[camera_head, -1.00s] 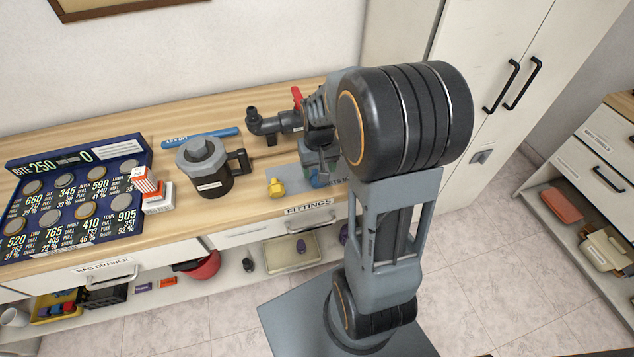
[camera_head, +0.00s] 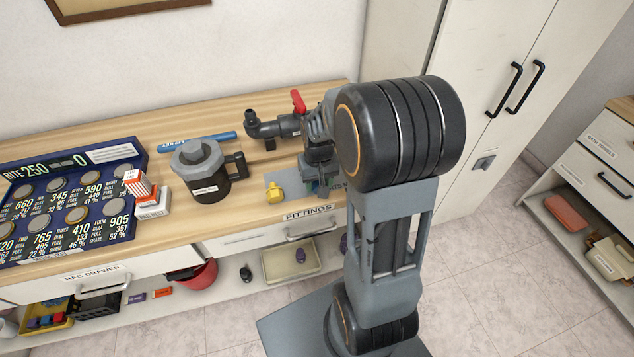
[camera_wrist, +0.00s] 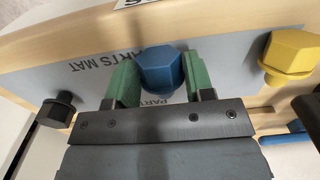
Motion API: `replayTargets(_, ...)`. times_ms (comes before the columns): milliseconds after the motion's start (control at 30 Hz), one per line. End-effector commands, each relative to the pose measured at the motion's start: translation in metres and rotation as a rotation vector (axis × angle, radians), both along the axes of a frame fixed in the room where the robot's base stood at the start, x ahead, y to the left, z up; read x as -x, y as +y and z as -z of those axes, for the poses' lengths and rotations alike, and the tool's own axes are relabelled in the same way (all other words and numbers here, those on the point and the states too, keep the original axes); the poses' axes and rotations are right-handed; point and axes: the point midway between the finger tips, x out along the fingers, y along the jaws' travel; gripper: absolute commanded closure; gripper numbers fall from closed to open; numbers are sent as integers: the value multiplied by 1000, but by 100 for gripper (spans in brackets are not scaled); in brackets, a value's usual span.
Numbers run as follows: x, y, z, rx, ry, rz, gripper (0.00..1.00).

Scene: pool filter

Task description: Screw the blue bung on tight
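The blue bung (camera_wrist: 160,70) has a hexagonal head and is over the grey parts mat (camera_wrist: 225,50) in the wrist view. My gripper (camera_wrist: 160,78) has its two green finger pads on either side of the head, very close to it. I cannot tell whether both pads press on it. In the head view my gripper (camera_head: 318,178) is low over the mat and mostly hides the bung. A black pipe fitting (camera_head: 272,127) with a red lever (camera_head: 298,102) lies behind the gripper.
A yellow bung (camera_wrist: 290,52) and a black bung (camera_wrist: 57,108) flank the gripper on the mat. A black pot (camera_head: 207,185) with a grey hexagonal lid, a blue key (camera_head: 200,141) and a blue coin board (camera_head: 75,205) stand left on the bench.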

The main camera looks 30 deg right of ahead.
Motion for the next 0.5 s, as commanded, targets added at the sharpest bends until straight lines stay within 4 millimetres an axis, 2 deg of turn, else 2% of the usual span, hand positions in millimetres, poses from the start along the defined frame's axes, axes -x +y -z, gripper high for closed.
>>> replayTargets(33,0,0,0,0,0,0,56)
replayTargets(300,0,0,0,0,0,0,82)
replayTargets(500,0,0,0,0,0,0,83)
